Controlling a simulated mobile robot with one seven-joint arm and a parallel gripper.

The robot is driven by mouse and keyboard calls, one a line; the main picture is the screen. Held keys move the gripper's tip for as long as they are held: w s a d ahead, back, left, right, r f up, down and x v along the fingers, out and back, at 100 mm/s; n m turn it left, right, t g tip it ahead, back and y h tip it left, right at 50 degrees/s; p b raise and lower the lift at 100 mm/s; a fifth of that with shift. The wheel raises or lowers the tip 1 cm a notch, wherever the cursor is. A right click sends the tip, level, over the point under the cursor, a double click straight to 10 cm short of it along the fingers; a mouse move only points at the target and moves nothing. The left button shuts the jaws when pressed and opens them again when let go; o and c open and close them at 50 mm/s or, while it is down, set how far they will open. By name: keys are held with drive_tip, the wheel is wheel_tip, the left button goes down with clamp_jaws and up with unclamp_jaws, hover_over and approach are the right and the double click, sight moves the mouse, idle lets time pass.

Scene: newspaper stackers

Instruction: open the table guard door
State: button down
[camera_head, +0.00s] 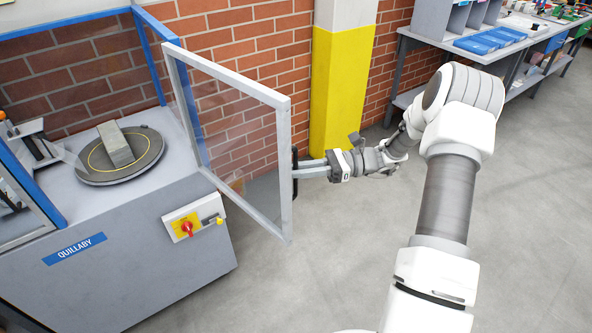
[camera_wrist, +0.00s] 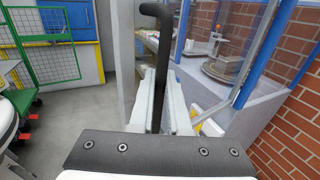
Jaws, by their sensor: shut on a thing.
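The guard door (camera_head: 232,118) is a clear panel in a pale grey frame, hinged on the blue-framed machine guard. It stands swung outward from the machine, at an angle to the front. Its black bar handle (camera_head: 294,172) is on the outer edge of the frame. My gripper (camera_head: 306,169) is shut on this handle, coming from the right. In the wrist view the black handle (camera_wrist: 163,62) rises between the two pale fingers (camera_wrist: 161,105) of my gripper. The part of the handle low between the fingers is partly hidden.
The grey machine (camera_head: 130,255) has a round turntable (camera_head: 150,160) with a grey block on it, and a red switch (camera_head: 187,228) on its front. A yellow-and-white pillar (camera_head: 340,90) stands behind the door. A bench (camera_head: 420,42) is at the back right. The floor (camera_head: 530,200) at right is clear.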

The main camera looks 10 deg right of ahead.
drive_tip(key=shift+r, duration=0.1)
drive_tip(key=c, duration=0.9)
unclamp_jaws()
drive_tip(key=shift+a, duration=0.1)
drive_tip(key=d, duration=0.5)
drive_tip(key=d+b, duration=0.1)
drive_tip(key=d, duration=0.5)
drive_tip(key=s+d, duration=0.1)
drive_tip(key=d, duration=0.5)
drive_tip(key=shift+d+b, duration=0.25)
drive_tip(key=shift+b, duration=0.05)
